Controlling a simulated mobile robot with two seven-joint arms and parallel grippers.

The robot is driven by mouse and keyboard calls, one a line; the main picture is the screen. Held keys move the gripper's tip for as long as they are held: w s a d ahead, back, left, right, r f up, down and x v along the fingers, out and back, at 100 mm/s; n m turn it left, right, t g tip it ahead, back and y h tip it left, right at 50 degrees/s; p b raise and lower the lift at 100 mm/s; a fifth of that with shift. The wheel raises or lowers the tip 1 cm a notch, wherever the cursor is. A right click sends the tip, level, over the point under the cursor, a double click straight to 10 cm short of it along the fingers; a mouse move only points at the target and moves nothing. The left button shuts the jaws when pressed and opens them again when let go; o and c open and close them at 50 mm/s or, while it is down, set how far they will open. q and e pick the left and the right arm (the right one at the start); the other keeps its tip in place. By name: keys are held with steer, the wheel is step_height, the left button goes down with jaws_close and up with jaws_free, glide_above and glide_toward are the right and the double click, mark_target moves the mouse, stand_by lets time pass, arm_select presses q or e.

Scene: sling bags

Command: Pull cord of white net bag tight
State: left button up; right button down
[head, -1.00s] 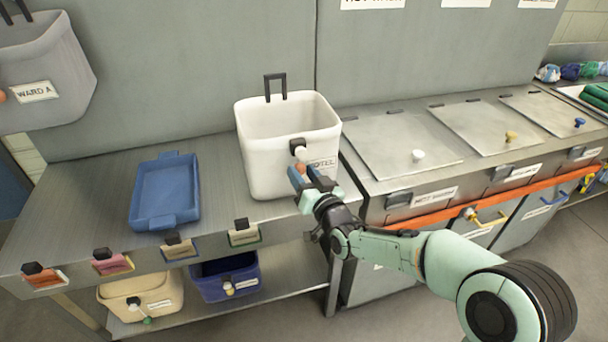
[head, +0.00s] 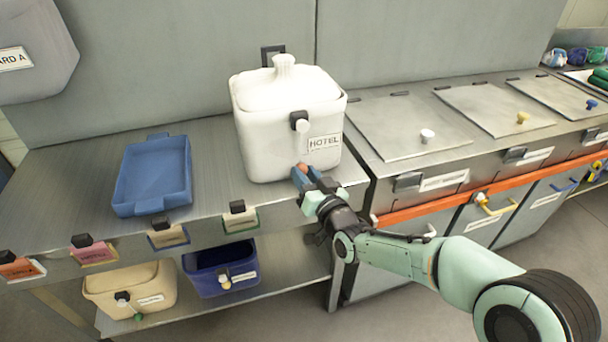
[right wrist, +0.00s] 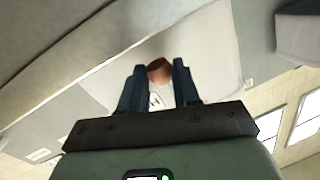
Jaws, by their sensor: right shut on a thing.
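The white bag (head: 270,140) labelled HOTEL stands on the steel bench in the head view, its top drawn together into a gathered neck (head: 284,64). A black cord lock (head: 298,118) with a pale knob (head: 302,126) sits on its front. My right gripper (head: 303,175) is low in front of the bag, shut on a small orange-brown bead (head: 303,166). The bead (right wrist: 159,72) also shows between the dark fingers (right wrist: 159,88) in the right wrist view. I cannot make out the cord between the lock and bead. My left gripper is not in view.
A blue tray (head: 122,207) lies on the bench left of the bag. Lidded steel bins (head: 405,152) stand at the right. A beige bin (head: 105,286) and a dark blue bin (head: 196,284) sit on the shelf below. A grey WARD A bag (head: 35,85) hangs upper left.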

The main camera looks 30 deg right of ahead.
steer(key=c, duration=0.8)
jaws_free()
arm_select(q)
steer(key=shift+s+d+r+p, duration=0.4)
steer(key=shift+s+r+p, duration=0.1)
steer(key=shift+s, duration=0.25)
arm_select(e)
steer(key=s, duration=0.9)
steer(key=s+a, duration=0.1)
steer(key=s, duration=0.3)
steer(key=shift+s, duration=0.2)
